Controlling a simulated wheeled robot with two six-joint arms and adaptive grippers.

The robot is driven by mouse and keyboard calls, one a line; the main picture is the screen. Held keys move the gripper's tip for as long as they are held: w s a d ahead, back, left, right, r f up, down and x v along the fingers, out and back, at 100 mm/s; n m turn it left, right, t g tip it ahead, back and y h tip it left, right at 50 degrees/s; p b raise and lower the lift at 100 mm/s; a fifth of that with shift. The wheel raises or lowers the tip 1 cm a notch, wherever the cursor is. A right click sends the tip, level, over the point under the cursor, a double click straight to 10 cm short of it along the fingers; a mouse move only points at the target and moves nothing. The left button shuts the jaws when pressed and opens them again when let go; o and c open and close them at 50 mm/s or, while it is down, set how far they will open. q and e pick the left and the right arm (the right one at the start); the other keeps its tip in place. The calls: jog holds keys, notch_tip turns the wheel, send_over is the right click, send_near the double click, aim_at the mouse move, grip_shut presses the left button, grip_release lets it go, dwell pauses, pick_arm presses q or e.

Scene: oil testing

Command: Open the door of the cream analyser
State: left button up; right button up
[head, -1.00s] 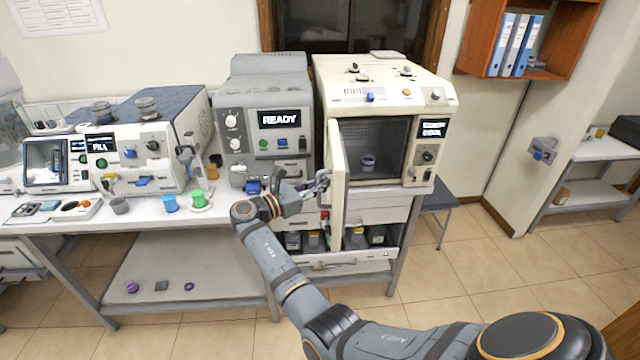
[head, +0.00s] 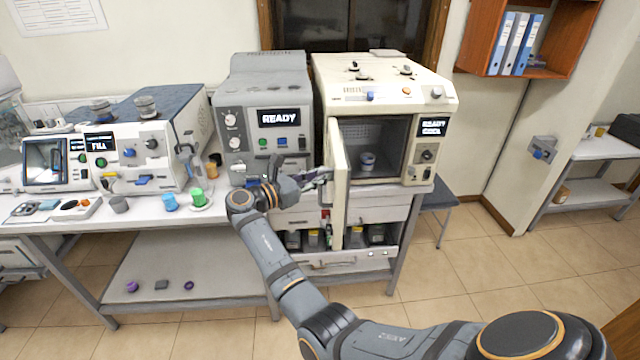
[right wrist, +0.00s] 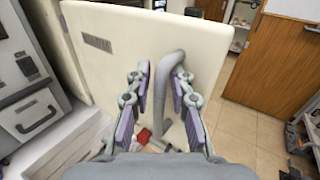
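The cream analyser (head: 385,80) stands on the bench right of the grey machine. Its door (head: 339,195) stands swung wide open toward me, and the chamber (head: 385,140) is exposed with a small cup (head: 367,161) inside. My right gripper (head: 318,178) is at the left, outer face of the door. In the right wrist view the gripper (right wrist: 160,80) has its fingers apart, one on each side of the grey bar handle (right wrist: 169,68) on the door (right wrist: 115,55); gaps show between fingers and bar. My left gripper is not in view.
The grey machine (head: 262,95) showing READY is close to the left of my right gripper. Bottles stand in the open drawer (head: 345,258) below the analyser. A stool (head: 438,196) stands right of the bench. The floor in front is clear.

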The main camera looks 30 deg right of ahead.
jog(key=r, duration=0.7)
jog(key=shift+w+d+r, duration=0.15)
jog(key=shift+d+r, duration=0.2)
jog(key=shift+r, duration=0.05)
notch_tip(320, 180, down, 6)
jog(key=a+y, duration=0.1)
jog(key=y, duration=0.1)
jog(key=w+a+f+b, duration=0.1)
jog(key=w+a, duration=0.3)
jog(key=a, duration=0.7)
jog(key=shift+w+a+n+t+b, duration=0.2)
jog(key=shift+a+n+t+b, duration=0.1)
jog(key=shift+a+n+b, duration=0.1)
